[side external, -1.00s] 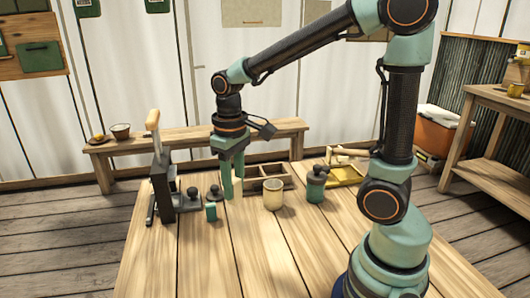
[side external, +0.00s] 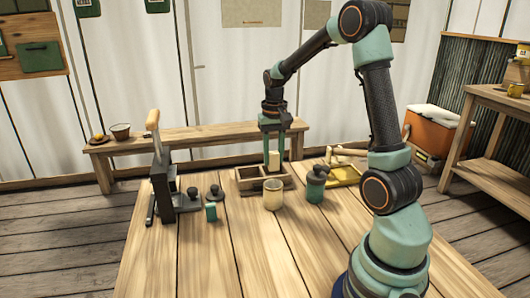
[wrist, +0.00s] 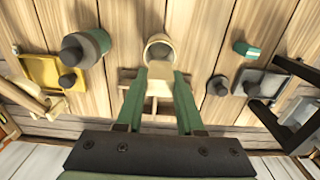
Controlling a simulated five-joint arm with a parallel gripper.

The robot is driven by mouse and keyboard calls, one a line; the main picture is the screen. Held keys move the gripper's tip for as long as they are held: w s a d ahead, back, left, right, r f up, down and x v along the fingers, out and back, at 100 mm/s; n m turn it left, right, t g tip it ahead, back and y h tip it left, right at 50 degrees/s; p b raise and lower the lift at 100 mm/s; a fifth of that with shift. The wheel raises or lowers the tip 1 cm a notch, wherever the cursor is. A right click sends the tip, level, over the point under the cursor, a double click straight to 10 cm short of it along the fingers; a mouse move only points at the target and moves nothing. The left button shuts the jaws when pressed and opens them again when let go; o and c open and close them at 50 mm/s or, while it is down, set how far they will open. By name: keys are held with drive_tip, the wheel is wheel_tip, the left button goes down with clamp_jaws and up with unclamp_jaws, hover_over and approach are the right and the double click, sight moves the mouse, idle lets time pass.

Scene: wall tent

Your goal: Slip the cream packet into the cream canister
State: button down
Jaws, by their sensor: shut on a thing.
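The cream canister (side external: 273,196) stands upright on the table with its mouth open. In the wrist view its round opening (wrist: 160,42) shows just beyond my fingertips. My gripper (side external: 272,161) is shut on the cream packet (side external: 274,158), a small pale block held upright between the green fingers. The packet also shows between the fingers in the wrist view (wrist: 159,86). The packet is above the table and apart from the canister, higher than its rim and seemingly behind it in the side view.
A wooden divided tray (side external: 246,184) lies behind the canister. A green jar with a dark lid (side external: 316,186) stands to the right, near a yellow tray (side external: 345,173). To the left are a small green packet (side external: 211,212), a dark knobbed lid (side external: 215,193) and a dark press (side external: 160,185).

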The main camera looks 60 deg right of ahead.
sight(274, 170)
drive_tip(key=shift+f, duration=0.1)
idle(0.3)
drive_tip(key=shift+f, duration=3.8)
drive_tip(key=shift+c, duration=2.3)
unclamp_jaws()
drive_tip(key=shift+s, duration=0.1)
wheel_tip(274, 170, up, 13)
drive_tip(key=shift+f, duration=0.2)
drive_tip(key=s+a+r+n+t, duration=0.2)
drive_tip(key=s+a+n, duration=0.1)
drive_tip(key=a, duration=0.7)
drive_tip(key=s+a+r+n+t, duration=0.3)
drive_tip(key=a+n, duration=0.3)
drive_tip(key=a, duration=0.5)
drive_tip(key=shift+s+t, duration=0.3)
